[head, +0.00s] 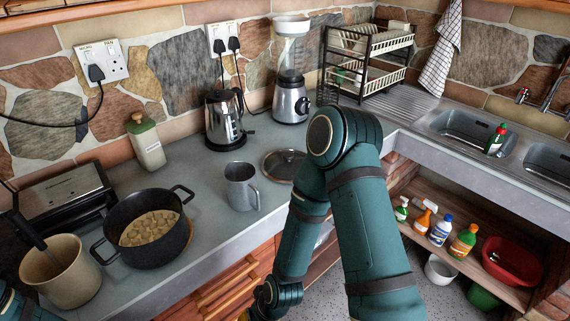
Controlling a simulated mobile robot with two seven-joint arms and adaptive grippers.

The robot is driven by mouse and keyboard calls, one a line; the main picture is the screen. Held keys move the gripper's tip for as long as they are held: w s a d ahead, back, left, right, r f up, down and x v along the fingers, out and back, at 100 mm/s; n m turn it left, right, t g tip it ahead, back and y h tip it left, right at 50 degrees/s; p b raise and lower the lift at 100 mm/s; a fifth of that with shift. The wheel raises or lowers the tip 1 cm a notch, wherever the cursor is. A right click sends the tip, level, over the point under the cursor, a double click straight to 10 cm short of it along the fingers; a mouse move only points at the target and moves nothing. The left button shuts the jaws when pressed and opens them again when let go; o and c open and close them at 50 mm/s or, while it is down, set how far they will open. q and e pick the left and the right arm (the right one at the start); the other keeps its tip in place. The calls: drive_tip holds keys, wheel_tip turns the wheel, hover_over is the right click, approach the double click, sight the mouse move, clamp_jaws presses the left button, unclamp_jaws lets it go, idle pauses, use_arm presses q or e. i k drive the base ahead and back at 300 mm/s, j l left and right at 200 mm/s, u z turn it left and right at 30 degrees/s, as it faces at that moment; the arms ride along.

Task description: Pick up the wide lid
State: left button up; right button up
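The wide lid (276,167) is a round lid with a dark centre and a lighter metal rim. It lies on the grey worktop (215,172), right of the steel mug, and its right side is close to or partly behind my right arm. My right arm rises from the bottom, bends at the elbow and runs back down to the bottom edge.
A steel mug (241,187) stands beside the lid. A black pot (125,252) of pale chunks, a beige crock (62,285), a kettle (224,122) and a blender (291,100) share the worktop. A dish rack (365,70) and sink (465,130) are right. Bottles stand on the shelf below.

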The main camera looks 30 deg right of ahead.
sight(281, 166)
drive_tip(key=i+l+z, duration=0.1)
drive_tip(key=l, duration=0.35)
drive_tip(key=i+l+z, duration=0.15)
drive_tip(key=l, duration=0.35)
drive_tip(key=i+l+z, duration=0.1)
drive_tip(key=l, duration=0.35)
